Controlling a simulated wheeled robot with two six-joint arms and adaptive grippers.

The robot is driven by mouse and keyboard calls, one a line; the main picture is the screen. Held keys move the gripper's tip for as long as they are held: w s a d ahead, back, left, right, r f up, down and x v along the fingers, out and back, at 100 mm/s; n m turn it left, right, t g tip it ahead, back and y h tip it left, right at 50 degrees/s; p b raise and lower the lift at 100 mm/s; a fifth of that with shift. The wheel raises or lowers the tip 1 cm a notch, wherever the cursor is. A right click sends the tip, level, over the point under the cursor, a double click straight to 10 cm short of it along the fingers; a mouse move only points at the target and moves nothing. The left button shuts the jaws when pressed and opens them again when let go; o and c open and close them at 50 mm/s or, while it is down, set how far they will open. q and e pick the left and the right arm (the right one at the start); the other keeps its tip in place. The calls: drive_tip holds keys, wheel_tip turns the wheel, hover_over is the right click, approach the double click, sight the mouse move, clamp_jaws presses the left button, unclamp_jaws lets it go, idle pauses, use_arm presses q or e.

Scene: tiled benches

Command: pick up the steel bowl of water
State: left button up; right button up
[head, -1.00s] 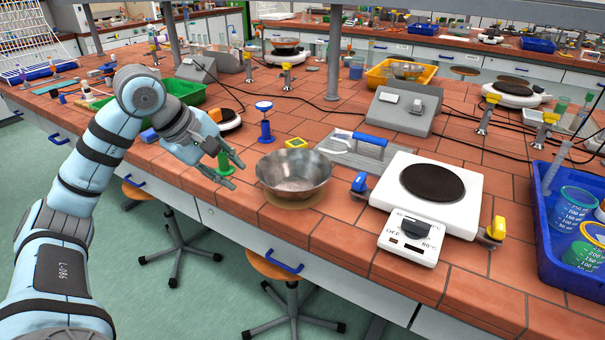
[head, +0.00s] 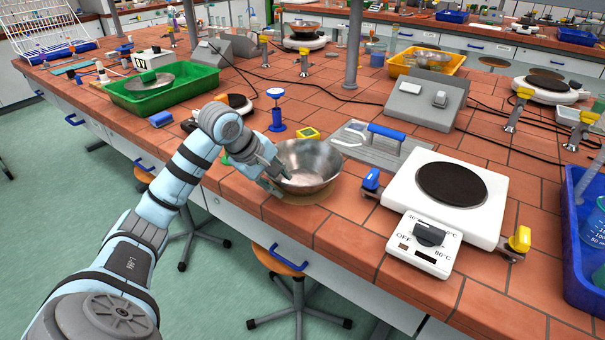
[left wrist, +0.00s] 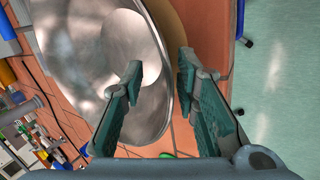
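The steel bowl (head: 312,160) stands upright on a round cork mat (head: 312,198) near the bench's front edge. I cannot clearly make out water in it. My left gripper (head: 279,177) is at the bowl's left rim. In the left wrist view the gripper (left wrist: 160,70) is open. One finger shows over the inside of the bowl (left wrist: 95,75) and the other outside its rim, with the rim between them. I see a gap between the fingers and the wall. My right gripper is in no view.
A white hotplate (head: 480,190) stands to the right of the bowl. A blue-topped stand (head: 276,108) is behind my gripper. A green tray (head: 150,98) is at the left.

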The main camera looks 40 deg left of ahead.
use_arm(q)
drive_tip(key=shift+w+f, duration=0.15)
drive_tip(key=shift+f, duration=0.15)
clamp_jaws()
